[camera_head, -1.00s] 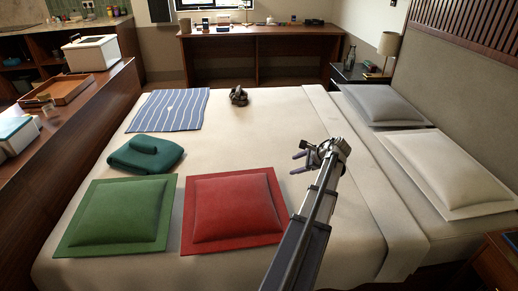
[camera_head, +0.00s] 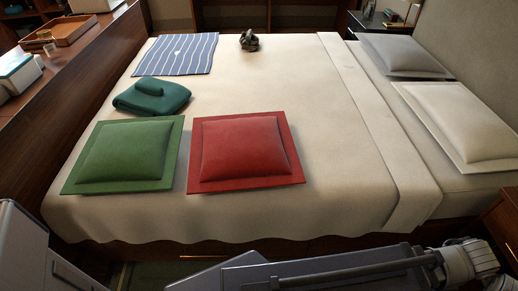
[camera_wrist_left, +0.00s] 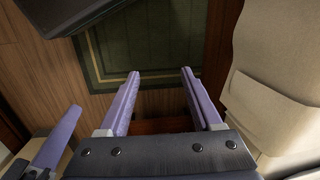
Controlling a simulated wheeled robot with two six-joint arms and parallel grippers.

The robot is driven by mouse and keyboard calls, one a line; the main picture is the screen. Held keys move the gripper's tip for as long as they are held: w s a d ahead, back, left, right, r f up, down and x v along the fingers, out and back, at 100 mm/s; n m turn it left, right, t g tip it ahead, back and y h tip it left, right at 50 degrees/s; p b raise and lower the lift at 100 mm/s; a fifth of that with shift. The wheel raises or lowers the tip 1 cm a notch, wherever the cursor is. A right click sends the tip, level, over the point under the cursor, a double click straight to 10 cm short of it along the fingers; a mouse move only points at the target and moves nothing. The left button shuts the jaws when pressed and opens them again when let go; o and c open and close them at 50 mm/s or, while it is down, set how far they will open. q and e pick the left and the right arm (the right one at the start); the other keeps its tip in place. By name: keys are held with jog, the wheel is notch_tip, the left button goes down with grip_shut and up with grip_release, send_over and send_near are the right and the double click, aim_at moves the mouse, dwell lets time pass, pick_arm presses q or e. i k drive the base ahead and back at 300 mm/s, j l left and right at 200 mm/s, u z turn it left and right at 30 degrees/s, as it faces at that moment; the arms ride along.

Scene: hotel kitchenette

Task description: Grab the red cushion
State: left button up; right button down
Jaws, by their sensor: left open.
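The red cushion (camera_head: 243,149) lies flat on the bed, near its front edge, in the head view. It is square with a flat border and is fully visible. A green cushion (camera_head: 129,153) lies to its left with a small gap between them. My left gripper (camera_wrist_left: 160,73) is open and empty in the left wrist view. It points down toward the floor beside the bed, away from the red cushion. My left arm shows at the lower left of the head view, but its gripper does not. My right arm crosses the bottom of the head view; its fingers are not visible.
The bed's cream cover (camera_head: 340,190) is clear right of the red cushion. Behind are a folded teal cloth (camera_head: 150,97), a striped blue cloth (camera_head: 180,55) and a small dark object (camera_head: 249,41). White pillows (camera_head: 465,120) lie right. A wooden counter (camera_head: 95,55) borders the left.

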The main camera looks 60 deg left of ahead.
aim_at(231, 153)
jog(key=k+j, duration=0.1)
jog(key=k, duration=0.3)
jog(key=k+j, duration=0.1)
jog(key=k, duration=0.25)
jog(key=k+u, duration=0.1)
jog(key=u, duration=0.15)
jog(key=k+u, duration=0.1)
jog(key=u, duration=1.4)
jog(key=k+z, duration=0.65)
jog(key=i+l, duration=0.05)
jog(key=i, duration=0.05)
